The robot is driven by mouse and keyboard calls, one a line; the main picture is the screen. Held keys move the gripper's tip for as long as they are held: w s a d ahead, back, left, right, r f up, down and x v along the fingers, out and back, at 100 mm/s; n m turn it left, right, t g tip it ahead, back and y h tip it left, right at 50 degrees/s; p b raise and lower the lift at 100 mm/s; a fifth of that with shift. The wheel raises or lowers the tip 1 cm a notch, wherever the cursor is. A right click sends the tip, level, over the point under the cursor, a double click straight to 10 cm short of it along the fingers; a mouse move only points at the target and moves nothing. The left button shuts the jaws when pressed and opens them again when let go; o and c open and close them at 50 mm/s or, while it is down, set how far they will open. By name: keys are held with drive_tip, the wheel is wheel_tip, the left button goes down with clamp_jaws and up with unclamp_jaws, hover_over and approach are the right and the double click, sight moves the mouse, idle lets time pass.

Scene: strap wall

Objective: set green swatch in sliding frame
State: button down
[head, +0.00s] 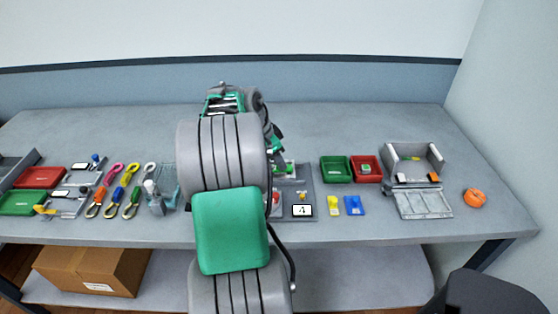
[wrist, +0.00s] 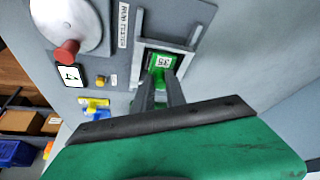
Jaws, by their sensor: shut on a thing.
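The green swatch (wrist: 162,61), with a white label that seems to read 35, is at the fingertips of my gripper (wrist: 159,88) in the wrist view. My gripper is shut on it. The sliding frame (wrist: 183,48) is a grey bordered opening with a dark inside on the panel. The swatch overlaps this opening; I cannot tell whether it rests in it or is just above. In the head view a bit of green (head: 288,168) shows beside my arm, at the back of the panel (head: 310,185). My arm hides the gripper there.
The panel also bears a grey disc with a red knob (wrist: 67,52), a number card (head: 302,210) and a yellow knob (wrist: 100,80). Yellow (head: 333,205) and blue (head: 354,205) tags lie right of it. Green (head: 336,170) and red (head: 366,168) trays stand farther right.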

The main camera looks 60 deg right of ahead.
drive_tip(key=shift+f, duration=0.15)
idle(0.4)
drive_tip(key=c, duration=1.3)
unclamp_jaws()
drive_tip(key=shift+o, duration=0.3)
drive_tip(key=shift+a, duration=0.1)
drive_tip(key=o, duration=0.4)
drive_tip(key=shift+c, duration=0.2)
wheel_tip(320, 180, up, 6)
drive_tip(key=p, duration=0.4)
